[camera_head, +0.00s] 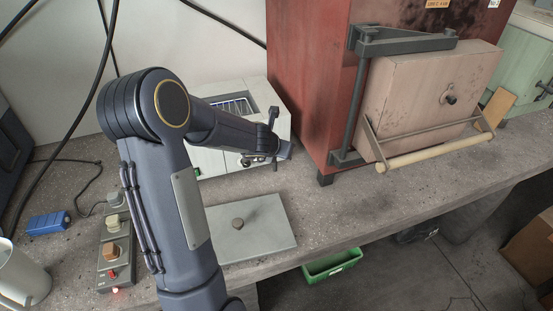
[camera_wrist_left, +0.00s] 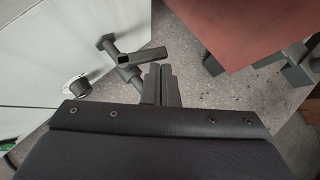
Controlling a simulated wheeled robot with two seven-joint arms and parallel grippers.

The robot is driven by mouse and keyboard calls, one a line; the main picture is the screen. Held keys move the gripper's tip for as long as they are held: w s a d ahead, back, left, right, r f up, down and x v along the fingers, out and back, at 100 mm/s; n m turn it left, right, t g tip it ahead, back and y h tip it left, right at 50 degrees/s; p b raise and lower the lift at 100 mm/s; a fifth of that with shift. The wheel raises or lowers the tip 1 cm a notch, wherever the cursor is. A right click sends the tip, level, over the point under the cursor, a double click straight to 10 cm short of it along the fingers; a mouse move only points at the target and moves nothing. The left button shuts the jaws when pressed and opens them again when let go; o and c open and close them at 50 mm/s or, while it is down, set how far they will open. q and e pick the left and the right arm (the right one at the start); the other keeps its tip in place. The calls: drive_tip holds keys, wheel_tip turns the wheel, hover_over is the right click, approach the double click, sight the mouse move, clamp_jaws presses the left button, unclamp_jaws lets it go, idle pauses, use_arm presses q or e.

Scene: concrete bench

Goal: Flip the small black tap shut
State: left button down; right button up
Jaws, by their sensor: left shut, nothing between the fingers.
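The small black tap (camera_wrist_left: 128,59) is on the front of the white box, in the upper middle of the left wrist view. Its flat dark lever points right, and a round end sits at its upper left. In the head view the tap (camera_head: 259,159) is small, dark and partly hidden by my arm. My left gripper (camera_wrist_left: 161,84) is shut and empty, its fingertips just below the lever's right end in the wrist picture. I cannot tell if they touch it. In the head view the left gripper (camera_head: 275,162) is close to the box front. My right gripper is out of view.
The white box (camera_head: 216,163) has a round knob (camera_wrist_left: 74,89) left of the tap. A red furnace (camera_head: 300,85) stands close on the right. A grey slab (camera_head: 262,222), a switch box (camera_head: 118,268) and a blue block (camera_head: 48,222) are on the bench. A green bin (camera_head: 332,266) is below.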

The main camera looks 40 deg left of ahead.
use_arm(q)
drive_tip(key=shift+w+n+g+y+b, duration=0.3)
drive_tip(key=shift+w+n+y+b, duration=0.15)
drive_tip(key=shift+n+y, duration=0.6)
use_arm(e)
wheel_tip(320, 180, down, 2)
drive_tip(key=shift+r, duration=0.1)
use_arm(q)
drive_tip(key=shift+s+a+p, duration=0.1)
drive_tip(key=shift+a+p, duration=0.3)
drive_tip(key=shift+a, duration=0.4)
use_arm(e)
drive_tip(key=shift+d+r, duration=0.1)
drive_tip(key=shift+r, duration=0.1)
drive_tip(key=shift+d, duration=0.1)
